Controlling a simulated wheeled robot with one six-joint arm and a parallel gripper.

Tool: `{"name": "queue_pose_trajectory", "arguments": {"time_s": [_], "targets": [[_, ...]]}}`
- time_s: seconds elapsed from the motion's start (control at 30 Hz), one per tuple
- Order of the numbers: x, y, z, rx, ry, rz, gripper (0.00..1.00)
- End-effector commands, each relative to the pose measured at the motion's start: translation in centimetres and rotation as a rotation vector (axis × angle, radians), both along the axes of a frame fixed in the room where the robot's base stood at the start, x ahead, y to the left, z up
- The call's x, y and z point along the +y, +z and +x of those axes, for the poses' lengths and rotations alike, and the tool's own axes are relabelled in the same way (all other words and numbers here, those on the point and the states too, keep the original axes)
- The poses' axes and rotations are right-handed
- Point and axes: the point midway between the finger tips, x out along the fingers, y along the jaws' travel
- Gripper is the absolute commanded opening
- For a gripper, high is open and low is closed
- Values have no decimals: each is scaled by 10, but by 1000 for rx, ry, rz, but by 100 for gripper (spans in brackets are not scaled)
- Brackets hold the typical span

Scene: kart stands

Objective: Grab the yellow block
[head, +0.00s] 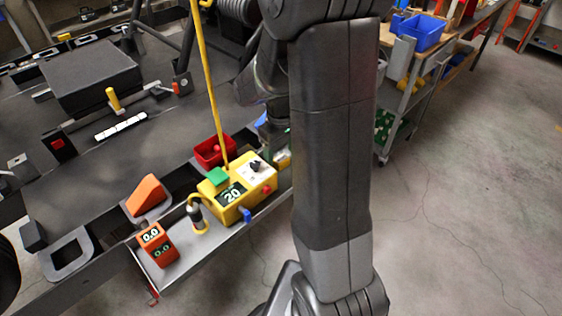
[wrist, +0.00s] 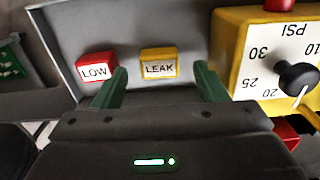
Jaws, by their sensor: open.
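The yellow block (wrist: 159,62), with LEAK printed on its front, sits in a grey tray (wrist: 140,22) in the wrist view. My gripper (wrist: 160,80) is open, its two green fingers pointing at the tray. The yellow block lies between the line of the two fingers, a little beyond them. I see gaps on both sides, so it is not held. In the head view my arm covers most of the gripper, and I cannot make out the block there.
A red block (wrist: 96,66) marked LOW sits just left of the left finger. A yellow box (wrist: 240,50) with a PSI dial and black knob (wrist: 297,78) stands close to the right finger. The yellow gauge box (head: 237,190) and a red bin (head: 213,150) show in the head view.

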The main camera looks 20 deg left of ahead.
Motion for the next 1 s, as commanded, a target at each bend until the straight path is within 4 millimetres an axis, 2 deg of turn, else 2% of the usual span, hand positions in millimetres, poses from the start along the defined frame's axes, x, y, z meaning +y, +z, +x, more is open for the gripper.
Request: {"name": "queue_pose_trajectory", "arguments": {"time_s": [0.13, 0.37, 0.4, 0.63, 0.87, 1.0], "targets": [[0, -15, 0, 1, 0, -2, 66], [0, -17, 0, 0, -1, 1, 66], [0, -17, 0, 0, -1, 1, 64], [0, -17, 0, 0, -1, 1, 19], [0, -16, 0, 0, -1, 1, 18], [0, -7, 1, -2, 0, 2, 18]]}}
